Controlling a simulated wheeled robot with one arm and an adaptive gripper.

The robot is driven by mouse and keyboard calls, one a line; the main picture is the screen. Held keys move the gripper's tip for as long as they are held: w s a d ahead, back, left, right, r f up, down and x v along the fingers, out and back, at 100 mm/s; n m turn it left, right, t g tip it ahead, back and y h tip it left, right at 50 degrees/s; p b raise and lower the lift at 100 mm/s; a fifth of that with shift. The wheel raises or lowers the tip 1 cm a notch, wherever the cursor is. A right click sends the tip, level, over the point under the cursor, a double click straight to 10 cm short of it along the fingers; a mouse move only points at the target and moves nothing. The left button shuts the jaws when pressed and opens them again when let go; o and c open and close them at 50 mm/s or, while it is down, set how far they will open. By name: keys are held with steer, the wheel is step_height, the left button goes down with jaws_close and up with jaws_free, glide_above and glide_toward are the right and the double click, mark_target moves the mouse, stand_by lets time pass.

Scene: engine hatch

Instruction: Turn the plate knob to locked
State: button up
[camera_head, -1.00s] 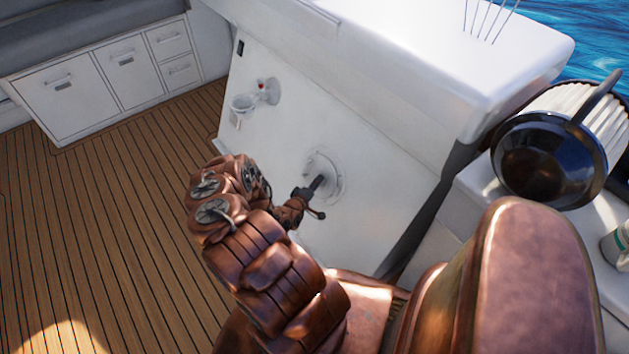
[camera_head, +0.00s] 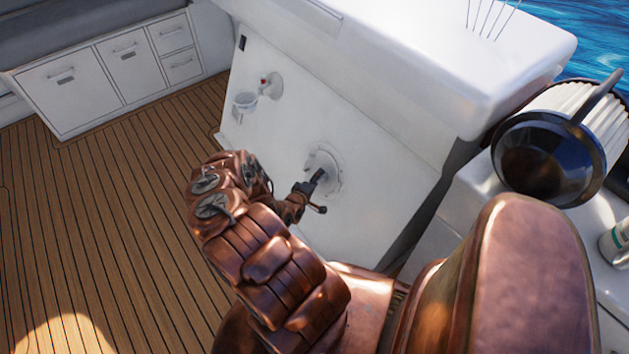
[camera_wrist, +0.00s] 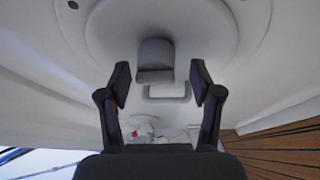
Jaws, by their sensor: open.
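The round white plate (camera_head: 324,172) is set in the white panel wall, and it also fills the upper part of the wrist view (camera_wrist: 105,35). The grey plate knob (camera_wrist: 155,58) stands out from the plate in the wrist view, above a pale bracket-shaped handle or recess (camera_wrist: 168,93). My gripper (camera_head: 318,179) is in front of the plate in the head view. In the wrist view my gripper (camera_wrist: 160,85) is open, one finger on each side of the knob, with clear gaps. I cannot judge the depth between fingertips and knob. In the head view the gripper hides the knob.
A cup holder (camera_head: 245,101) and a small fixture with a red part (camera_head: 270,84) are on the panel, up and left of the plate. A black round pan-like object (camera_head: 550,155) is at right. The wooden deck (camera_head: 110,210) at left is clear.

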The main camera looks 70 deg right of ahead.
steer(key=v, duration=1.2)
stand_by(0.9)
